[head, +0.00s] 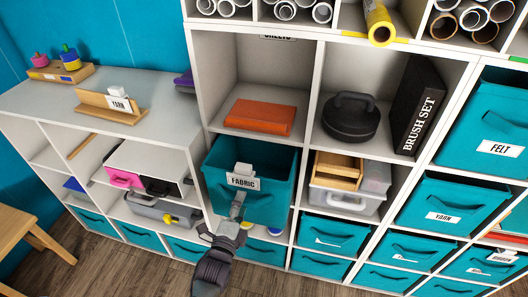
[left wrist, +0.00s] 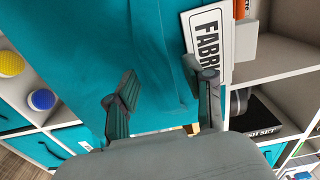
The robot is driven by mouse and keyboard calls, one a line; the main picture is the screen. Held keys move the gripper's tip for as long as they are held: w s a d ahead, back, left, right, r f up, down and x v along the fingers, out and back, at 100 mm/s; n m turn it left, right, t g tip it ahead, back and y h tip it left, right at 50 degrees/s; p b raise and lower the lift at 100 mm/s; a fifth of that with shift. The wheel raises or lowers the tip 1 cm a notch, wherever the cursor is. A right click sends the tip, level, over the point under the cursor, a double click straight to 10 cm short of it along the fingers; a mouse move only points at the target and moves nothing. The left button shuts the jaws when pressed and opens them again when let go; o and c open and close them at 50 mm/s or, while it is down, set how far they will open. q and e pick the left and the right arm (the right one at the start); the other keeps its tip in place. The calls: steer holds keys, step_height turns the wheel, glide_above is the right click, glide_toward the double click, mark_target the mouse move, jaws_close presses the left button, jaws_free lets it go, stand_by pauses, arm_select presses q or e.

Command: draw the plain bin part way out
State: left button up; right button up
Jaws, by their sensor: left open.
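My left gripper (head: 237,206) is in front of a teal fabric bin (head: 268,208) with a white FABRIC label (head: 243,182). In the left wrist view, the open fingers of my left gripper (left wrist: 164,98) are apart, with the bin's teal front (left wrist: 150,50) behind them and the FABRIC label (left wrist: 208,40) by the right finger. Nothing shows held; whether a finger touches the bin is unclear. The bin's top is open and its inside looks empty where visible. Several small teal bins without visible labels, such as one at lower left (head: 140,237), sit in the bottom row. My right gripper is not in view.
An orange box (head: 260,116) and a black round case (head: 350,117) sit on the shelf above. A clear drawer box (head: 343,200) stands right of the FABRIC bin. Coloured balls (left wrist: 42,99) lie near the bin. A wooden stool (head: 30,225) stands at left; floor is free in front.

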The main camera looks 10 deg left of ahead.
arm_select(q)
steer(key=shift+s+r, duration=0.1)
stand_by(0.5)
steer(key=s+p, duration=0.3)
steer(key=s, duration=0.5)
steer(key=shift+s+a, duration=0.15)
steer(key=shift+s, duration=0.25)
stand_by(1.1)
stand_by(0.4)
steer(key=s+d+f+n+g, duration=0.1)
steer(key=s+f+n+g, duration=0.4)
steer(key=f, duration=0.8)
steer(key=s+f+n+g, duration=0.35)
steer(key=s+f, duration=0.45)
steer(key=f, duration=0.5)
steer(key=s+a+f+n+g, duration=0.2)
steer(key=s+f, duration=0.2)
steer(key=s, duration=0.3)
steer(key=s+a+f+n+g, duration=0.2)
steer(key=s+f+n+g, duration=0.1)
steer(key=s, duration=0.5)
steer(key=s+a+f+n+g, duration=0.2)
steer(key=s+f+g, duration=0.1)
steer(key=s+f, duration=0.3)
steer(key=shift+s+a+y, duration=0.3)
steer(key=shift+s, duration=0.6)
